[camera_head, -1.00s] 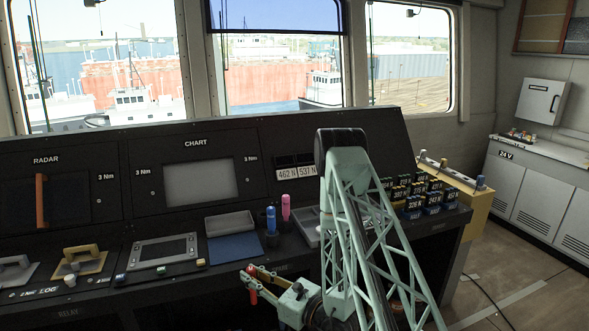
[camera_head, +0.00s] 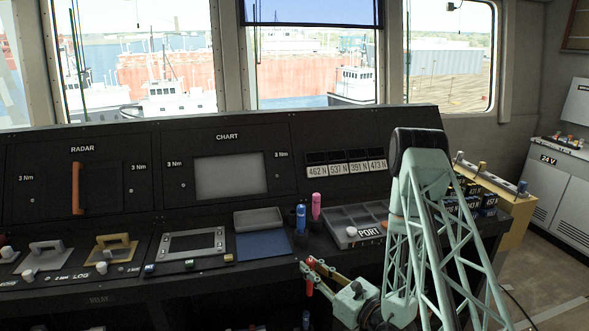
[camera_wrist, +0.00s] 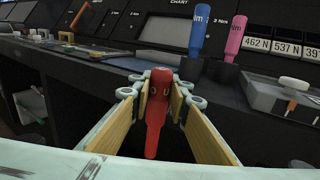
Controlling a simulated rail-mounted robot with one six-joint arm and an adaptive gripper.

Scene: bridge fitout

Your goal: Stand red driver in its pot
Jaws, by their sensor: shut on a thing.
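My gripper (camera_wrist: 160,95) is shut on the red driver (camera_wrist: 157,115), with its fingers on either side of it. The driver is roughly upright in the wrist view, its wider end at the top. In the head view my gripper (camera_head: 310,268) is in front of the console's front edge, with the red driver (camera_head: 309,287) showing small below it. A blue driver (camera_head: 301,216) and a pink driver (camera_head: 316,204) stand upright in dark pots (camera_wrist: 189,67) on the console, beyond my gripper. I cannot make out an empty pot.
A grey tray (camera_head: 258,219) and blue mat (camera_head: 263,244) lie left of the pots. A divided grey tray (camera_head: 345,224) labelled PORT stands right of them, partly behind my arm. Handles and a small screen panel (camera_head: 192,243) occupy the left console.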

